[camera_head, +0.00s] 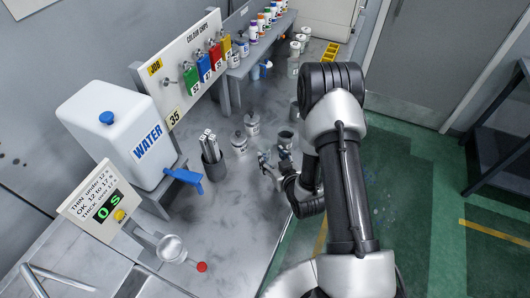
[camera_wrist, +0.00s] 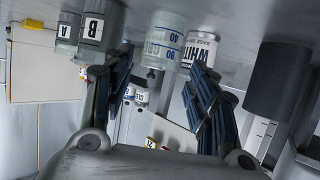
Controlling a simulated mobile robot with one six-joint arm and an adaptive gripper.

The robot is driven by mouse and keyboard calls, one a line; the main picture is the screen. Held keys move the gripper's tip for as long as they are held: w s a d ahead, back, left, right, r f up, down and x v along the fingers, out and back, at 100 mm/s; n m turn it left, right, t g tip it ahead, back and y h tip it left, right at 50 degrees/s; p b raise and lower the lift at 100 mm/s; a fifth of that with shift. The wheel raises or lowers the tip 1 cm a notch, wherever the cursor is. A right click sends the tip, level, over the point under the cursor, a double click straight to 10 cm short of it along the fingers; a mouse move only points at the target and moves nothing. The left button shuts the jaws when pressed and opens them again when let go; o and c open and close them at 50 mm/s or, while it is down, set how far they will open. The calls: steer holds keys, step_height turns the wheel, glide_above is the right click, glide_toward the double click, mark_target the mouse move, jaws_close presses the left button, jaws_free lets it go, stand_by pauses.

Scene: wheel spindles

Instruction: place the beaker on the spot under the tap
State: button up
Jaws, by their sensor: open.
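The beaker (camera_wrist: 165,42) is clear with blue graduation marks and shows in the wrist view, where the picture is upside down. My gripper (camera_wrist: 158,65) is open, with one dark finger to each side of the beaker. I cannot tell how far the beaker lies between the fingertips, and I see no grip on it. In the head view my gripper (camera_head: 274,160) is low over the bench, and the beaker cannot be made out clearly there. The blue tap (camera_head: 184,175) sticks out from the white water tank (camera_head: 118,135) at the left. The spot under it is not clearly visible.
A white tin (camera_wrist: 200,52) stands close beside the beaker. Jars marked B (camera_wrist: 92,32) and A (camera_wrist: 66,32) are on its other side. A dark pot of spindles (camera_head: 213,170) stands between my gripper and the tap. A timer sign (camera_head: 100,205) is at front left.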

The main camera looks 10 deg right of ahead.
mark_target(268, 152)
steer(key=b+x, duration=0.1)
steer(key=x, duration=0.7)
steer(key=shift+f, duration=0.1)
steer(key=shift+c, duration=0.6)
steer(key=c, duration=0.6)
